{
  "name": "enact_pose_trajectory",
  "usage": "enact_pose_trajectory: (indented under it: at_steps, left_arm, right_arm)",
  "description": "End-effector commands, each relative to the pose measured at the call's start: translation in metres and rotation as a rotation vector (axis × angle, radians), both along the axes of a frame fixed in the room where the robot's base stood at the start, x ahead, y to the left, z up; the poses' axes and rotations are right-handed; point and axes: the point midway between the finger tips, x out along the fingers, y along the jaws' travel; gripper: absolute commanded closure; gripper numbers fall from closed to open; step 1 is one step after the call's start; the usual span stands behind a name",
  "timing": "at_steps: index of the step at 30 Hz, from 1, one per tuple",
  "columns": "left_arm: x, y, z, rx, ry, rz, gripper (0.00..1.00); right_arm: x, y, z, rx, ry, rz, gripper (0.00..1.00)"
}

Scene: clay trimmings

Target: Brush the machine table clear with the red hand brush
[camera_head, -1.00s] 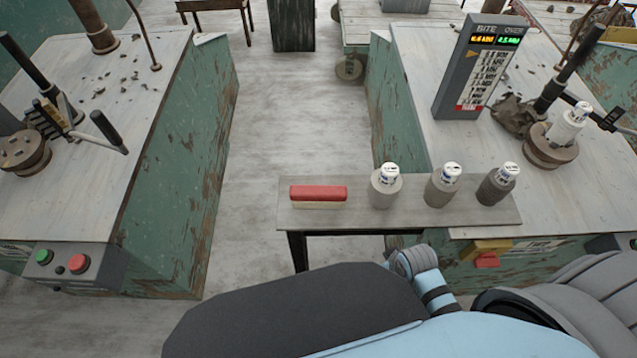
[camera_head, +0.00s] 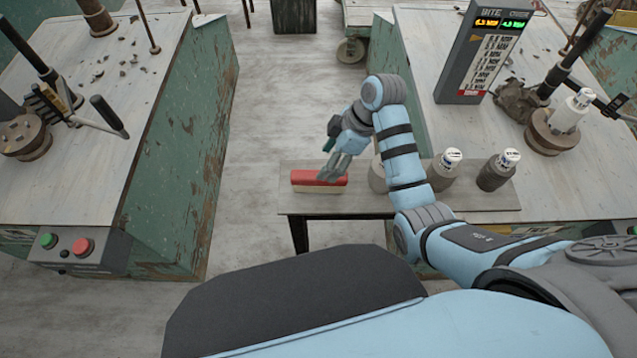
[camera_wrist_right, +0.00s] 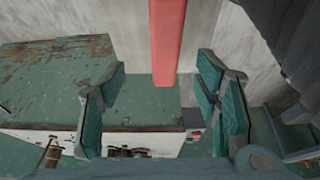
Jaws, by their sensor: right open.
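The red hand brush (camera_head: 312,181), red on top with a pale lower part, lies on the narrow grey bench (camera_head: 340,205). My right gripper (camera_head: 336,166) is open at the brush's right end, its fingers pointing down. In the right wrist view the brush (camera_wrist_right: 166,40) runs in from the top, with its end between the two spread fingers (camera_wrist_right: 160,100); I cannot tell whether they touch it. The left machine table (camera_head: 85,130) carries scattered dark crumbs (camera_head: 125,62) near its back. The right machine table (camera_head: 450,125) also has a few bits at the back. My left gripper is out of view.
White-capped grey bottles (camera_head: 441,172) stand on the bench right of the brush, one partly behind my right arm. A sign board (camera_head: 485,50) and a clamp machine (camera_head: 552,130) stand on the right table. A lever machine (camera_head: 30,135) stands on the left table. Open floor (camera_head: 265,110) lies between.

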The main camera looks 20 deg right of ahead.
Motion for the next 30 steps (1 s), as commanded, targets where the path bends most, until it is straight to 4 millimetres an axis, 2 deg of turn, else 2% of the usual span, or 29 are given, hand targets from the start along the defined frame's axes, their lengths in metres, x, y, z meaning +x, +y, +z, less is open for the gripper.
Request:
enact_pose_trajectory:
  at_steps: [5, 12, 19, 27, 30]
  left_arm:
    - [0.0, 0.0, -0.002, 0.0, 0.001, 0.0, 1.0]
    - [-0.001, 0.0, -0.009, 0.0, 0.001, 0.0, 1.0]
    - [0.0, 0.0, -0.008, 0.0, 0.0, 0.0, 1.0]
    - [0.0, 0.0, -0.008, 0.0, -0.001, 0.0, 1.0]
    - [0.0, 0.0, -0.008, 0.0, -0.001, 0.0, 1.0]
  right_arm:
    - [0.001, 0.009, -0.022, 0.0, 0.002, -0.001, 0.43]
    - [-0.001, 0.023, -0.064, -0.001, 0.001, -0.002, 0.43]
    - [0.0, 0.024, -0.066, -0.002, -0.002, -0.003, 0.43]
    - [0.0, 0.024, -0.066, -0.001, -0.001, -0.004, 0.85]
    - [0.0, 0.024, -0.066, -0.001, -0.001, -0.004, 0.97]
